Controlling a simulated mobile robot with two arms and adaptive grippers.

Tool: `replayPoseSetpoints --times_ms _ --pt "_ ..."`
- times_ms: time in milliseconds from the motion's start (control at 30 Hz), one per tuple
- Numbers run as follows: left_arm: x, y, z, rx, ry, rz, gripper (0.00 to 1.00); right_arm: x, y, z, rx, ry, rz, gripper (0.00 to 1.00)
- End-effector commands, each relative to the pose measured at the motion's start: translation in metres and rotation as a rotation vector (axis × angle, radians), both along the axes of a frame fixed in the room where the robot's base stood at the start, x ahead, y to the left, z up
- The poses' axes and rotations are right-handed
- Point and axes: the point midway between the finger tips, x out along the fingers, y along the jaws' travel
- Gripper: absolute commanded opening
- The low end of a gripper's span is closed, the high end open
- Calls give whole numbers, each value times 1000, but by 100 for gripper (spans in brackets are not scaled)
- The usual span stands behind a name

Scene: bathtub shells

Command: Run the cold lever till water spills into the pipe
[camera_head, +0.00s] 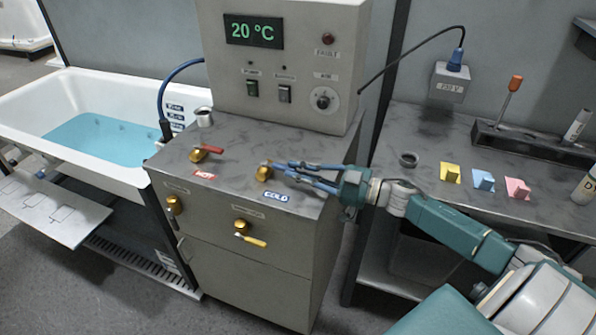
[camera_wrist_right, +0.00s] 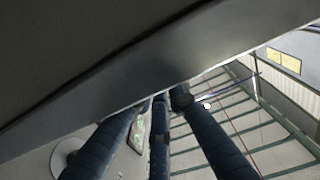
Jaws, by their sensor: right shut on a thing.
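The brass cold valve (camera_head: 264,173) stands on the grey cabinet top, beside the blue-white COLD label (camera_head: 277,197). My right gripper (camera_head: 284,170) reaches in from the right, with its blue fingers at this valve. It is shut on the cold lever, which the fingers mostly hide. In the right wrist view, the dark blue fingers (camera_wrist_right: 165,98) show close to a dark edge; the lever cannot be made out. The white bathtub (camera_head: 75,80) at the left holds still-looking blue water (camera_head: 95,138). No water is seen spilling, and no overflow pipe is clearly visible. My left gripper is out of view.
The hot valve (camera_head: 199,155) has a red lever. A metal cup (camera_head: 204,117) stands behind it. A brass tap with a yellow lever (camera_head: 248,239) is on the cabinet front. The control box display (camera_head: 253,32) reads 20 °C. Colored blocks (camera_head: 484,181) sit on the right bench.

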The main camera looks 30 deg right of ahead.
Motion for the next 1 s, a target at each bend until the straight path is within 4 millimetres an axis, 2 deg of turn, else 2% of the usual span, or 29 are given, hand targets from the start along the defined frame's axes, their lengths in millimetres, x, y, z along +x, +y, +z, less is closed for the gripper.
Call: replayPoseSetpoints --times_ms 133,300,500,933,967,1000 --pt "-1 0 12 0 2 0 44 -1 2 5 6 -1 -24 0" --pt "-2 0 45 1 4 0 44 -5 10 10 11 -1 -115 0" --pt "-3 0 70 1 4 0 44 -10 20 8 9 -3 -232 0" --pt "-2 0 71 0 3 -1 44 -11 20 2 0 -4 -269 0" --pt "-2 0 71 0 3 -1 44 -11 20 3 1 -5 -269 20" --pt "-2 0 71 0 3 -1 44 -11 20 3 1 -4 -269 23"
